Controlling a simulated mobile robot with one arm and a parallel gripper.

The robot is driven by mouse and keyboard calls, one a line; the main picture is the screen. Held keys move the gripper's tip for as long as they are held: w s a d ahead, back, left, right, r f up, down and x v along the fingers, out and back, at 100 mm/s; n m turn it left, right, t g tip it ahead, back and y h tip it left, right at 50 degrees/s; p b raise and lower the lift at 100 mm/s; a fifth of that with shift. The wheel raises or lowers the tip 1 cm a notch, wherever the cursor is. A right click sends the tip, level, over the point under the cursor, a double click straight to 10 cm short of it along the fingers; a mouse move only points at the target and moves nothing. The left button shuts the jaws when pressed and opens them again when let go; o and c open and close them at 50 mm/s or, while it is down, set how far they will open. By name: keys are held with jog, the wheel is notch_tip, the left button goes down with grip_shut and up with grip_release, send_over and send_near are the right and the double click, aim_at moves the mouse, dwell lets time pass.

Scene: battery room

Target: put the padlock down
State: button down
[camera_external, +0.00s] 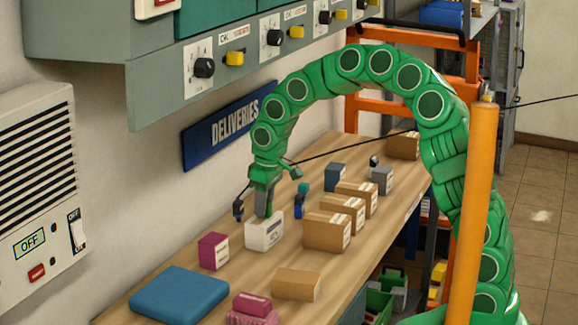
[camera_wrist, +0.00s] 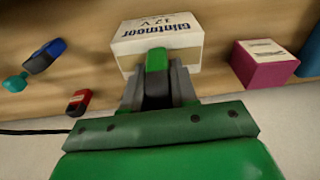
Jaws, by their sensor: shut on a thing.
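My gripper (camera_wrist: 157,80) is shut on a small green piece with a dark end (camera_wrist: 157,60), which I take to be the padlock. The white box (camera_wrist: 158,42), marked "Glintmoor 12 V", lies right beyond the fingertips. Whether the padlock touches it, I cannot tell. My fingers hide part of the padlock.
A blue-and-black item (camera_wrist: 45,57), a teal one (camera_wrist: 15,82) and a red-and-black one (camera_wrist: 78,102) are left of the box. A magenta box (camera_external: 213,251), a blue pad (camera_external: 180,294) and cardboard boxes (camera_external: 328,232) stand around. Bare wood shows between them.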

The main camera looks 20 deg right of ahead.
jog(key=c, duration=0.9)
grip_release()
jog(key=shift+s+d+r, duration=0.1)
jog(key=shift+r, duration=0.95)
jog(key=shift+d+r, duration=0.1)
jog(key=shift+r, duration=0.9)
